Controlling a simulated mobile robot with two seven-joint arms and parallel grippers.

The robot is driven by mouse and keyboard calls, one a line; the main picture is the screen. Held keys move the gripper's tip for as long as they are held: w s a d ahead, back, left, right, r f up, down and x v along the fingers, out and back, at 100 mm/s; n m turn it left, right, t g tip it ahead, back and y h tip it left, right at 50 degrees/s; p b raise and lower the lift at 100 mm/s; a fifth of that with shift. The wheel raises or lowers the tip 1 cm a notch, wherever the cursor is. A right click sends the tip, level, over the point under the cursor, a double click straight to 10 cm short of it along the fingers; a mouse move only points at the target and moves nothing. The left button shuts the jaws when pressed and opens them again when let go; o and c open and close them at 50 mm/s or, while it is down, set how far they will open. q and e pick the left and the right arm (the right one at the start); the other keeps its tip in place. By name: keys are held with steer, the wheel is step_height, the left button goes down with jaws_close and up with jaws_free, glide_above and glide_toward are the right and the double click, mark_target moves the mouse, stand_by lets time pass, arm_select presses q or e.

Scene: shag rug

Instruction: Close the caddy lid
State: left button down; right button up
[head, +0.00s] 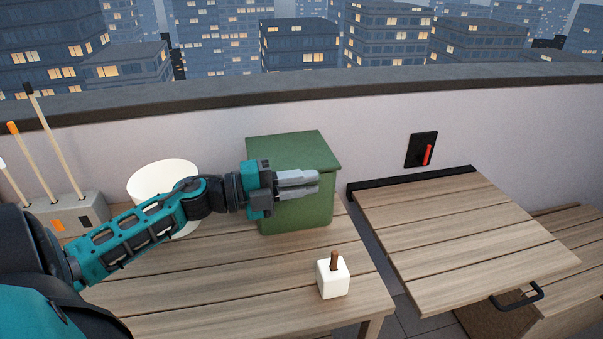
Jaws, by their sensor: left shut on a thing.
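The green caddy (321,207) stands at the back right of the wooden table. Its green lid (297,145) lies over the top and looks flat and down; its front edge is partly hidden by my gripper, so I cannot tell if a small gap is left there. My left gripper (313,183) reaches in from the left across the caddy's front, just below the lid's front edge. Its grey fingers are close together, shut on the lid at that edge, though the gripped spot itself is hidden. My right gripper is not in view.
A white round pot (160,178) stands behind my left forearm. A white block with a brown peg (333,275) stands at the table's front right. A holder with several sticks (65,212) is at the left. A wooden panel with a black handle (460,240) is at the right.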

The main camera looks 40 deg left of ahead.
arm_select(q)
steer(key=shift+f+m, duration=0.3)
steer(key=shift+f, duration=0.25)
steer(key=shift+s+f, duration=0.1)
steer(key=c, duration=1.2)
jaws_free()
steer(key=v, duration=0.7)
steer(key=shift+s, duration=0.2)
steer(key=shift+a, duration=0.15)
